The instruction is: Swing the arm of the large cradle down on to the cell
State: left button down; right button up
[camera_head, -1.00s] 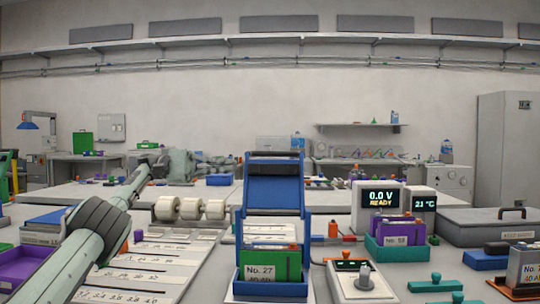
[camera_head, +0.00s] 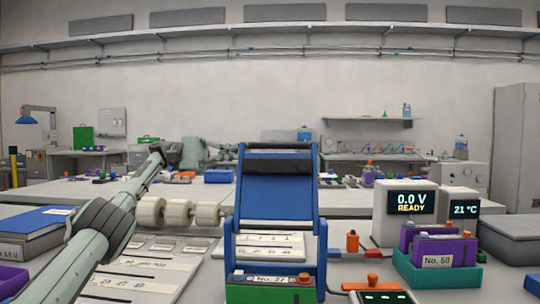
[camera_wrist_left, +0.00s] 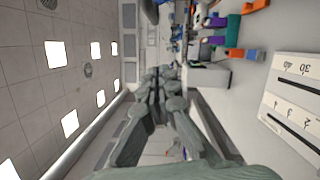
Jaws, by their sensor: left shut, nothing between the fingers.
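The large blue cradle (camera_head: 318,262) stands at front centre in the head view. A green cell (camera_head: 262,293), labelled No. 27, sits in its base, cut off by the bottom edge. The cradle's wide blue arm (camera_head: 277,195) is raised above and behind the cell, with a dark bar across its upper part. My left gripper (camera_head: 222,152) is beyond the cradle, left of its raised arm and apart from it in the picture. In the left wrist view its fingers (camera_wrist_left: 160,76) are together and empty. My right gripper is not in view.
White rollers (camera_head: 178,212) and a slotted tray (camera_head: 150,270) lie left of the cradle. A meter reading 0.0 V (camera_head: 409,204) and a teal tray (camera_head: 440,278) with purple cells stand right. An orange-topped controller (camera_head: 378,292) is at front right.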

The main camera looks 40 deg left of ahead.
pick_arm(q)
jog(key=d+r+b, duration=0.1)
jog(key=d+b, duration=0.1)
jog(key=d, duration=0.8)
jog(key=shift+s+r, duration=0.2)
jog(key=shift+s, duration=0.2)
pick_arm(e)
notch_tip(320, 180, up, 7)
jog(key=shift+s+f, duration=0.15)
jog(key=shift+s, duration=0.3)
